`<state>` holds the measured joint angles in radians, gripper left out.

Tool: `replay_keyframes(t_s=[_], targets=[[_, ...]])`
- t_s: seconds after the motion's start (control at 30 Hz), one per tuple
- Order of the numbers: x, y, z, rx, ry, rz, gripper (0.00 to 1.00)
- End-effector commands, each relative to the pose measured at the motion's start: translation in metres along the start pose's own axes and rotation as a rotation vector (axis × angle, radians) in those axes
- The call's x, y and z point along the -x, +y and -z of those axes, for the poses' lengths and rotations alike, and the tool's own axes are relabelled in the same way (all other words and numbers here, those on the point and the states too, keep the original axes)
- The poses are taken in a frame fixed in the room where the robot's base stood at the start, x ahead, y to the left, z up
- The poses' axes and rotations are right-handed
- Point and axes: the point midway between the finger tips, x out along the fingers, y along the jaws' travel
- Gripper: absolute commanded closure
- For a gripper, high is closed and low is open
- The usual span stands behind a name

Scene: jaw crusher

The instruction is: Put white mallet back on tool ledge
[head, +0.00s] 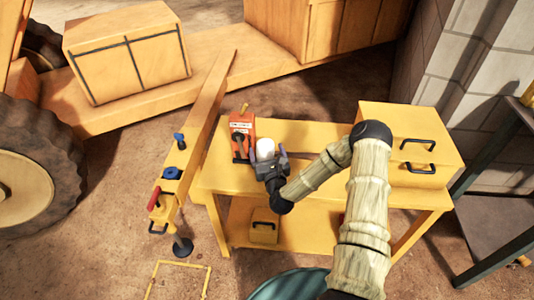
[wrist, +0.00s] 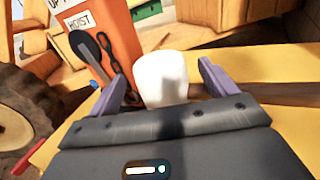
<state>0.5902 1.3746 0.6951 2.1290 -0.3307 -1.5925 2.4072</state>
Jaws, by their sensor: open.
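The white mallet (head: 265,146) shows as a pale rounded head above the yellow bench (head: 318,132), near its left end. Its handle is hidden. My gripper (head: 267,156) is open at the mallet, with one purple finger on each side of the white head. In the wrist view, the white head (wrist: 162,78) stands between the spread fingers of my gripper (wrist: 165,85), with a gap visible on both sides. I cannot tell which surface is the tool ledge.
An orange box (head: 241,126) labelled HOIST, with a dark lever and chain, stands just left of the mallet. A yellow drawer unit (head: 405,120) occupies the bench's right end. A yellow beam (head: 200,120) with red and blue controls (head: 171,173) runs along the left.

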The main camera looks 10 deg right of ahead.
Motion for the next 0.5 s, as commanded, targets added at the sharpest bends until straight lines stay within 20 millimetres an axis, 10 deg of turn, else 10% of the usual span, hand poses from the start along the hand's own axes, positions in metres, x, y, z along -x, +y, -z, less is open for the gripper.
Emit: replay_keyframes(t_s=[0.4,0.5], targets=[[0.0005,0.0001,0.0,0.0,0.0,0.0,0.16],[0.0005,0.0001,0.0,0.0,-0.001,0.0,0.35]])
